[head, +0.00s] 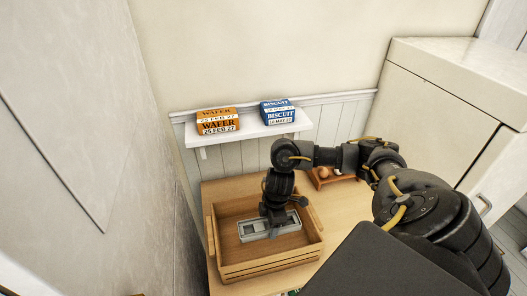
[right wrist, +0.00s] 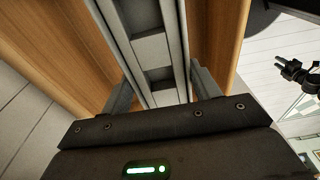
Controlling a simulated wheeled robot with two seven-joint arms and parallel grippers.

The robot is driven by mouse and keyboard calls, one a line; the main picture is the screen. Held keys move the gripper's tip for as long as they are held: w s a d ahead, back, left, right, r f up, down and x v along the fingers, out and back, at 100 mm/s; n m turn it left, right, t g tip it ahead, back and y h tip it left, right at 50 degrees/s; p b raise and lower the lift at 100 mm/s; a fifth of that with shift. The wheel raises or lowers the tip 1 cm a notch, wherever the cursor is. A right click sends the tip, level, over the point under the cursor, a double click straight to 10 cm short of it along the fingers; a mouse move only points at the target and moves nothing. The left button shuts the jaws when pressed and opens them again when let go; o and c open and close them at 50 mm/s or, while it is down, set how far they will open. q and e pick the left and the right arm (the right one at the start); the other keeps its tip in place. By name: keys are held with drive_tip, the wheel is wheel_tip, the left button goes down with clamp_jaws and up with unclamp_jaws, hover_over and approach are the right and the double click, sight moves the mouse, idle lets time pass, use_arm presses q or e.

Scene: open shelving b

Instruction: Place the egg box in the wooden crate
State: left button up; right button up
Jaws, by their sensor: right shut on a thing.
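The egg box, a long grey box with recesses (head: 256,236), is inside the walls of the wooden crate (head: 262,269), seen from above. I cannot tell whether it touches the crate floor. My right gripper (head: 272,222) points down and is shut on the egg box. In the right wrist view the grey egg box (right wrist: 155,50) runs between the two fingers (right wrist: 160,92), with wooden crate walls on either side. A small dark gripper, apparently my left (right wrist: 283,65), shows at the right of that view, too small to read its jaws.
The crate stands on a wooden table (head: 345,205). A small wooden holder with brown round things (head: 322,175) stands behind my right arm. A white wall shelf (head: 250,132) holds an orange wafer box (head: 218,121) and a blue biscuit box (head: 278,112). A pale cabinet (head: 440,100) stands at right.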

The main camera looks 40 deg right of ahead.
drive_tip(key=shift+s+d+f, duration=0.25)
drive_tip(key=shift+s+d, duration=0.2)
drive_tip(key=shift+d, duration=0.35)
drive_tip(key=b, duration=0.1)
hover_over(273, 244)
drive_tip(key=f, duration=0.5)
drive_tip(key=shift+s+d+f, duration=0.1)
drive_tip(key=shift+d+f, duration=0.05)
drive_tip(key=shift+d, duration=0.05)
drive_tip(key=shift+f+b, duration=0.3)
drive_tip(key=shift+f, duration=0.15)
drive_tip(key=shift+d+f, duration=0.1)
drive_tip(key=shift+f, duration=1.75)
drive_tip(key=shift+f+b, duration=0.1)
drive_tip(key=shift+b, duration=0.2)
drive_tip(key=o, duration=1)
drive_tip(key=shift+c, duration=0.2)
